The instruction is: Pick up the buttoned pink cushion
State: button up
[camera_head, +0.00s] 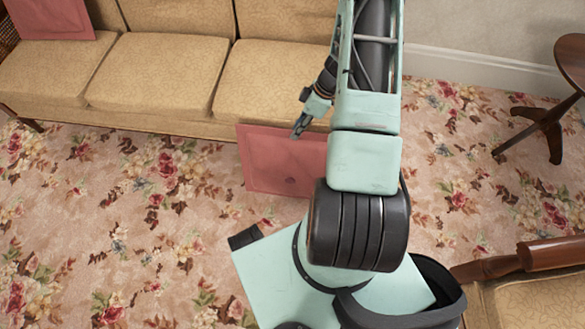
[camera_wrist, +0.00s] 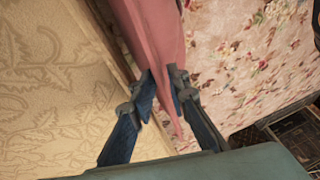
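A flat pink cushion (camera_head: 262,160) with a button at its middle stands or hangs upright along the front of the sofa. My arm hides its right part. My gripper (camera_head: 299,126) is at the cushion's upper edge in the head view. In the wrist view, the two fingers of my gripper (camera_wrist: 163,84) are close together on either side of the pink cushion (camera_wrist: 156,32), with a thin fold of it pinched between them. I cannot tell whether the cushion's lower edge touches the carpet.
The tan sofa (camera_head: 155,72) runs along the back, with another pink cushion (camera_head: 50,18) at its left end. A small wooden table (camera_head: 572,62) stands at the right and a wooden-armed chair (camera_head: 530,300) at the lower right. The flowered carpet (camera_head: 110,220) is clear at the left.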

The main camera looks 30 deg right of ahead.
jog(key=shift+c, duration=0.5)
grip_shut()
jog(key=shift+r, duration=0.1)
dwell(0.4)
